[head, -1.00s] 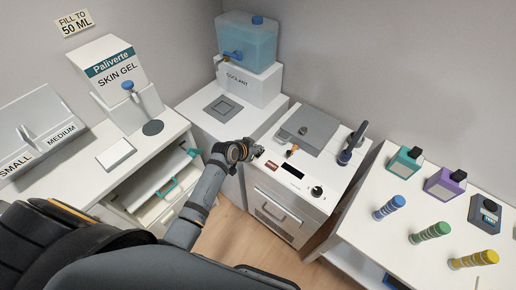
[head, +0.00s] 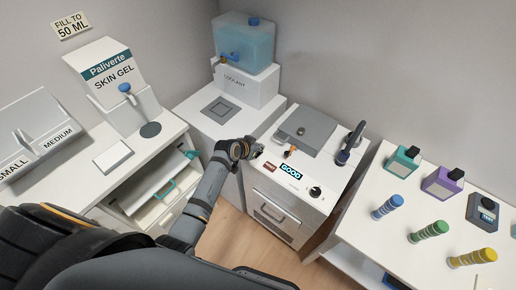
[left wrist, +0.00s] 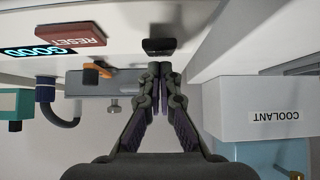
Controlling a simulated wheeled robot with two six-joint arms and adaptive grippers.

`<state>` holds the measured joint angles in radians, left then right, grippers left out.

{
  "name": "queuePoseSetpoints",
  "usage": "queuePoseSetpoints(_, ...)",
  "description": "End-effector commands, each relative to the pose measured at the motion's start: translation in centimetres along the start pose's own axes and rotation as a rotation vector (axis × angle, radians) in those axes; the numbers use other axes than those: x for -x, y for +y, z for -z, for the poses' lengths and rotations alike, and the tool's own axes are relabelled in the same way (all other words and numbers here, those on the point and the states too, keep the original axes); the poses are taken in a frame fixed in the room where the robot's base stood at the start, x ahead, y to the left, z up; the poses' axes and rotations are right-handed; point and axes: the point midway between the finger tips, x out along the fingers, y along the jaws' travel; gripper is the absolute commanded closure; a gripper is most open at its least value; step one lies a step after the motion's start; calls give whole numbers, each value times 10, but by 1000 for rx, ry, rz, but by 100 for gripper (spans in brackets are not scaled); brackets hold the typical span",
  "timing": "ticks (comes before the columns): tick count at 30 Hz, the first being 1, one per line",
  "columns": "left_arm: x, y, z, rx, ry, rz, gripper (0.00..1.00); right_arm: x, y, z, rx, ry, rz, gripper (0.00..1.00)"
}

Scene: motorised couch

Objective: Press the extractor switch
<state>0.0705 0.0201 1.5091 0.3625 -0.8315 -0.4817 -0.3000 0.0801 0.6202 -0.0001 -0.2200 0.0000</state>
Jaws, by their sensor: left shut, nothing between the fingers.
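A white cabinet unit (head: 320,205) with a control panel stands at the centre of the head view. A small black switch (left wrist: 159,46) on its panel shows in the left wrist view; in the head view my gripper hides it. My left gripper (head: 257,149) is at the panel's left end, shut and empty. In the left wrist view its closed fingertips (left wrist: 160,68) are right by the switch; I cannot tell whether they touch it. My right gripper is not in view.
On the panel are a red RESET button (head: 272,166), an orange lever (head: 290,151) and a black knob (head: 315,191). A blue-handled tool (head: 349,145) stands behind. The COOLANT stand (head: 246,88) is to the left. Bottles and vials stand on the right table.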

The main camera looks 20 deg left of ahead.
Motion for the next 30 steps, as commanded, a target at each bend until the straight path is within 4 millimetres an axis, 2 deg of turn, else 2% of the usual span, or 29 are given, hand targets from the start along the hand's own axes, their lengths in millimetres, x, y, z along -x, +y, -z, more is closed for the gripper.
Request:
queuePoseSetpoints(4,1,0,1,0,0,0,100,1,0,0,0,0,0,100)
queuePoseSetpoints(7,7,-1,10,0,1,2,100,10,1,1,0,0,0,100)
queuePoseSetpoints(12,28,-6,44,5,2,7,100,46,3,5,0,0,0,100)
queuePoseSetpoints(14,34,-7,39,4,1,8,100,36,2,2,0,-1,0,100)
queuePoseSetpoints(15,43,-6,40,2,1,9,100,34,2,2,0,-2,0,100)
queuePoseSetpoints(21,86,-6,50,3,2,8,100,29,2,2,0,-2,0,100)
queuePoseSetpoints(24,102,-6,54,3,2,8,100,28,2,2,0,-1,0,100)
queuePoseSetpoints(30,116,-5,58,5,-1,6,100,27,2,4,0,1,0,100)
